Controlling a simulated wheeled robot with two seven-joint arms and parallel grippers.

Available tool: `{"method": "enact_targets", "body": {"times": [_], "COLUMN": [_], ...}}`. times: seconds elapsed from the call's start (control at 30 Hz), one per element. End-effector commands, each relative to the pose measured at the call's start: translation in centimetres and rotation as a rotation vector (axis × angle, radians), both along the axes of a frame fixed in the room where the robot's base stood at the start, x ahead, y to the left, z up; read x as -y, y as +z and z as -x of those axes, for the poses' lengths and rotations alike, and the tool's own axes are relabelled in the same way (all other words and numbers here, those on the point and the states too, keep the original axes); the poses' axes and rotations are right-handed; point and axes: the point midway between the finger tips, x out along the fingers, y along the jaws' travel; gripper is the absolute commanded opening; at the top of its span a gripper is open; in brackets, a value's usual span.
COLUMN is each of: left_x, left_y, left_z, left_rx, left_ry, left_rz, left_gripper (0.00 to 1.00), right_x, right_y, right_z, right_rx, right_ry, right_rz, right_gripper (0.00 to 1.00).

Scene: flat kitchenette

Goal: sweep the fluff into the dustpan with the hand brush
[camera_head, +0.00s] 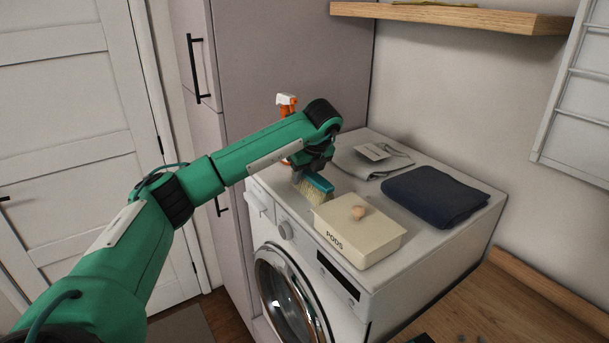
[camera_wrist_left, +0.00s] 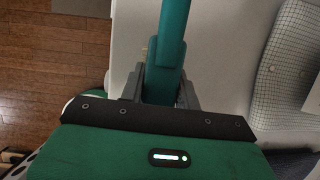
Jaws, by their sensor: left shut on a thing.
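My left gripper (camera_head: 314,162) is shut on the teal handle of the hand brush (camera_head: 319,182). The brush is over the left part of the washing machine top, with its pale bristles facing down; I cannot tell whether they touch the surface. In the left wrist view the teal handle (camera_wrist_left: 174,35) stands between the fingers of the left gripper (camera_wrist_left: 168,82). I cannot make out the fluff or the dustpan in either view.
A cream PODS box (camera_head: 350,246) with a small tan knob stands at the front of the washing machine (camera_head: 415,250). A folded navy cloth (camera_head: 435,195) lies right, a grey cloth (camera_head: 352,160) with a pale card behind. An orange spray bottle (camera_head: 286,104) stands behind my arm.

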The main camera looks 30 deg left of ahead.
Motion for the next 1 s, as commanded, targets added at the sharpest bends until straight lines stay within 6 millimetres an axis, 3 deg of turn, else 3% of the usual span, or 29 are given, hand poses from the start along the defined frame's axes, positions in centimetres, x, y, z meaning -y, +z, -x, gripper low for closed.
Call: {"method": "enact_targets", "body": {"times": [0.13, 0.83, 0.87, 0.93, 1.0], "left_x": [0.0, 0.0, 0.0, 0.1, 0.0], "left_y": [-1.3, -2.9, -3.0, -3.1, -3.0], "left_z": [0.0, 0.1, 0.1, 0.1, 0.1], "left_rx": [0.0, -0.006, -0.009, -0.009, -0.008], "left_ry": [0.0, -0.001, -0.001, -0.002, -0.001], "left_rz": [-0.001, 0.0, 0.0, -0.001, 0.0], "left_gripper": [0.03, 0.0, 0.37, 0.5, 0.54], "right_x": [0.0, 0.0, 0.0, 0.0, 0.0], "right_y": [0.6, -0.6, -0.6, -0.6, -0.6], "right_z": [0.0, -0.2, -0.2, -0.2, -0.2], "right_rx": [0.0, 0.003, 0.003, 0.003, 0.003], "right_ry": [0.0, 0.0, 0.0, 0.0, 0.0], "right_rz": [0.0, -0.001, -0.001, -0.001, 0.0], "right_gripper": [0.0, 0.0, 0.0, 0.0, 0.0]}}
